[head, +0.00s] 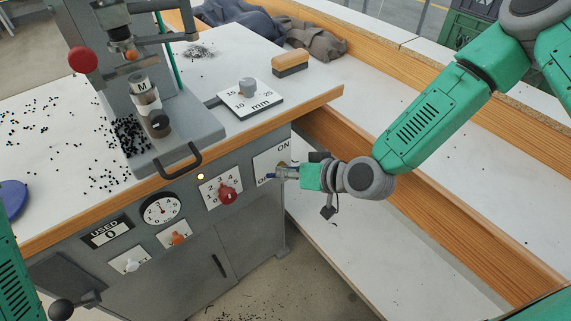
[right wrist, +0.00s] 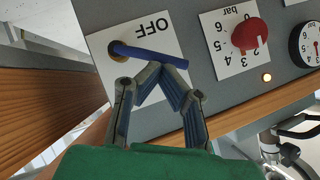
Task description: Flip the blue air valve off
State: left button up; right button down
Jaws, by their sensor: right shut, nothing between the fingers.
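The blue valve lever (right wrist: 152,54) sits on a white plate (right wrist: 103,45) marked OFF in the right wrist view, where the picture is upside down. Its pivot is at the left and its free end points right. In the head view the blue lever (head: 270,176) shows only as a small tip pointing left; the plate (head: 263,163) reads ON above, and the lower label is partly covered. My right gripper (right wrist: 163,76) is shut and empty, its fingertips close to the lever's middle; I cannot tell whether they touch. My left gripper is out of view.
A red knob (head: 228,196) on a dial plate is left of the valve plate. A gauge (head: 160,209) and an orange knob (head: 178,238) are farther left. The wooden table edge (head: 240,139) runs above the panel. The press (head: 150,100) stands on top.

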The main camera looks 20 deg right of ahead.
jog(key=shift+s+a+f+n+h+p, duration=0.1)
jog(key=shift+a+n+h+p, duration=0.25)
jog(key=shift+a+p, duration=0.2)
jog(key=shift+s+a+f+n+h+p, duration=0.1)
jog(key=shift+a+n+h+p, duration=0.25)
jog(key=shift+a+p, duration=0.15)
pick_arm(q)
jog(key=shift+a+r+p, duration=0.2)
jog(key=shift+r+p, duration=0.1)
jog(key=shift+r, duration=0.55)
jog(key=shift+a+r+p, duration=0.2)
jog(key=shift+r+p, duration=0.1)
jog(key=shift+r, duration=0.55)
pick_arm(e)
jog(key=shift+s+a+f+n+t+h, duration=0.1)
jog(key=shift+a+f+n+t+h, duration=0.15)
jog(key=shift+f+h, duration=0.2)
jog(key=shift+s+a+f+n+t+h, duration=0.1)
jog(key=shift+f+n+h, duration=0.25)
jog(key=shift+f, duration=0.1)
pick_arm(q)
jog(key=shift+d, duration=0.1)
pick_arm(e)
jog(key=shift+d+f, duration=0.1)
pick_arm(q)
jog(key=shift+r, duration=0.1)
pick_arm(e)
jog(key=shift+w, duration=0.1)
